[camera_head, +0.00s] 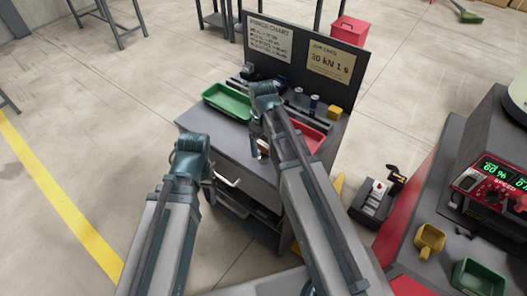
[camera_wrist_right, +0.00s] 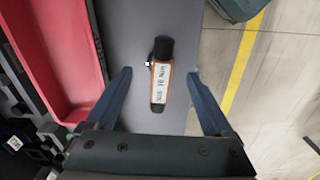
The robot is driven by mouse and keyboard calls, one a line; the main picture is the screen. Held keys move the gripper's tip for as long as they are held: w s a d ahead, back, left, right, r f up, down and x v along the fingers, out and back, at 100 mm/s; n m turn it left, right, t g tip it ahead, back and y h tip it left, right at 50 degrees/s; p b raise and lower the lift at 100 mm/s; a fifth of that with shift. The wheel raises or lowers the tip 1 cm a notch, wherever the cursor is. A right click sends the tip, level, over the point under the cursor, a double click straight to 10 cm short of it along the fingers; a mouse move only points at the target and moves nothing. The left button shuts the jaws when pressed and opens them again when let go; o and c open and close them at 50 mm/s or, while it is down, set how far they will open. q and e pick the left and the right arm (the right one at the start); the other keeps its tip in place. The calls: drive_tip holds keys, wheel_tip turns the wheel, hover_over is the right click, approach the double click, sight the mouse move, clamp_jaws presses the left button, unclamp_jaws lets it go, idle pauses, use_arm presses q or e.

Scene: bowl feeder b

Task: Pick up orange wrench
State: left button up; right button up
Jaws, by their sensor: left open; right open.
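The orange wrench (camera_wrist_right: 161,82) lies on the grey cabinet top (camera_wrist_right: 140,25) in the right wrist view. Its orange body has black ends and a white label with dark lettering. A bit of it shows in the head view (camera_head: 264,146). My right gripper (camera_wrist_right: 159,74) is open, with one finger on each side of the wrench and clear gaps to both. I cannot tell how high the fingers are above the top.
A green tray (camera_head: 228,101) and a red tray (camera_head: 309,136) stand on the cabinet top; the red tray's wall (camera_wrist_right: 88,60) is just left of my right gripper. A board with charts (camera_head: 300,55) rises behind. A machine with a red control panel (camera_head: 490,183) stands at right.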

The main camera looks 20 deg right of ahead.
sight(264, 156)
wheel_tip(264, 156, down, 5)
drive_tip(key=b, duration=0.4)
drive_tip(key=shift+s+d, duration=0.1)
drive_tip(key=shift+s, duration=0.05)
drive_tip(key=shift+r, duration=0.1)
clamp_jaws()
